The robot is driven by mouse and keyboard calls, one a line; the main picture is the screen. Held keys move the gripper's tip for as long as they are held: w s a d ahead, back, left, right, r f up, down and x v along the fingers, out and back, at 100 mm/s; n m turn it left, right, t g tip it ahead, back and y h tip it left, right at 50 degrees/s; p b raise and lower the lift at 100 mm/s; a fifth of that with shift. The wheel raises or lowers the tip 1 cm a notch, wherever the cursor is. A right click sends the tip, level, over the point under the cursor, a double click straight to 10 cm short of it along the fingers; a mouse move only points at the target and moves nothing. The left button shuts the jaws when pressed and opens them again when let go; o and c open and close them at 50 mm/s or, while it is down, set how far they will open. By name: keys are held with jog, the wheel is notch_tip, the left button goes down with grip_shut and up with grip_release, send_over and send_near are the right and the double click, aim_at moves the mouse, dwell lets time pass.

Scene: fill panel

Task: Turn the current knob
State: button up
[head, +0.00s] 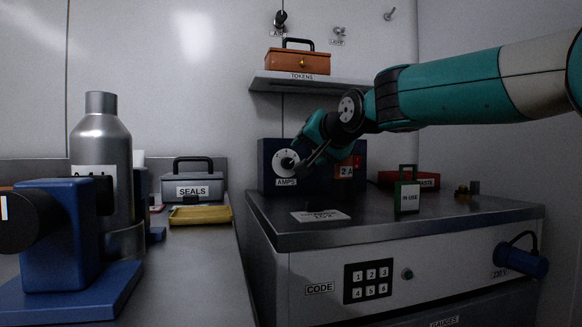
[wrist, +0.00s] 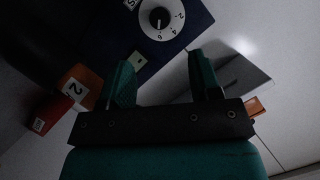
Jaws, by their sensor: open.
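The current knob is a black knob on a white numbered dial (head: 286,162), labelled AMPS, on the front of a dark blue box (head: 265,150) on the right-hand counter. In the wrist view the dial (wrist: 162,18) is near the top, ahead of the fingers and apart from them. My gripper (wrist: 158,78) has its two teal fingers spread with nothing between them. In the head view my gripper (head: 305,163) is just right of the dial and overlaps part of the box; whether it touches the box cannot be told.
A green IN USE tag (head: 408,196) stands on the counter, and a white card (head: 320,216) lies in front. A shelf (head: 300,84) with an orange TOKENS box (head: 297,62) hangs above.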

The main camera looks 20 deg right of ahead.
aim_at(290, 163)
jog(key=x, duration=1)
jog(key=shift+w+a+f, duration=0.1)
jog(key=shift+w, duration=0.1)
jog(key=c, duration=0.9)
